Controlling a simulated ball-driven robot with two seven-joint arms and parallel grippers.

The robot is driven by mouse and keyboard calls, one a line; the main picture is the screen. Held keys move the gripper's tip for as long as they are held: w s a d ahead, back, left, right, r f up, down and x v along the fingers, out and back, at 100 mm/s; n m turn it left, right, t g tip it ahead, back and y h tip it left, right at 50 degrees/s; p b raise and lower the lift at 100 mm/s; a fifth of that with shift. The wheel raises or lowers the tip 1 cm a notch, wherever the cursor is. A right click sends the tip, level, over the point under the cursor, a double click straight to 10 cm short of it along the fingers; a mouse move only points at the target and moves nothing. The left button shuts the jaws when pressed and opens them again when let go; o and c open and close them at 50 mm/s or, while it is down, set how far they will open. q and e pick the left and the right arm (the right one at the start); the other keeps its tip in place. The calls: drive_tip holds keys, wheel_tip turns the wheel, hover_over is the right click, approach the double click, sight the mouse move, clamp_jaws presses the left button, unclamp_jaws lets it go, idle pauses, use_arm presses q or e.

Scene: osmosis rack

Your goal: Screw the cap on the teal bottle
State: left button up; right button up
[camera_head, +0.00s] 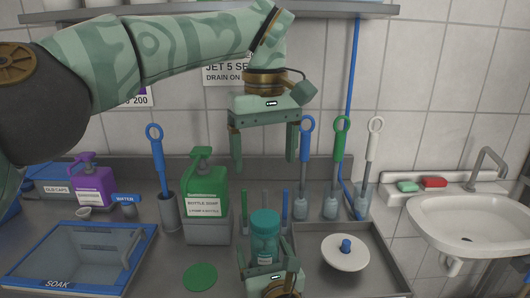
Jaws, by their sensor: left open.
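The teal bottle (265,243) stands upright at the lower middle, with a label on its front and a wide teal cap (265,221) on top. I cannot tell how tightly the cap sits. My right gripper (266,256) comes from the bottom edge, with its fingers closed around the bottle's lower body. My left gripper (264,163) hangs above the bottle, pointing down. Its two fingers are spread wide and nothing is between them. Its tips are apart from the cap.
A green soap bottle (206,186) stands left of the bottle, with a purple pump bottle (94,188) and a blue-rimmed soak basin (20,262) farther left. Several brushes stand behind. A tray (385,273) with a white lid (345,255) lies right, then a sink (470,218).

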drive_tip(key=shift+s, duration=0.15)
drive_tip(key=shift+s+d, duration=0.1)
drive_tip(key=shift+s, duration=0.2)
use_arm(q)
drive_tip(key=shift+s+r+p, duration=0.25)
drive_tip(key=shift+r+p, duration=0.5)
drive_tip(key=shift+r, duration=0.3)
drive_tip(key=shift+s+r+p, duration=0.2)
drive_tip(key=shift+r+p, duration=0.55)
drive_tip(key=shift+r, duration=0.3)
use_arm(e)
drive_tip(key=v, duration=1.5)
drive_tip(key=shift+s, duration=0.2)
drive_tip(key=shift+d, duration=0.1)
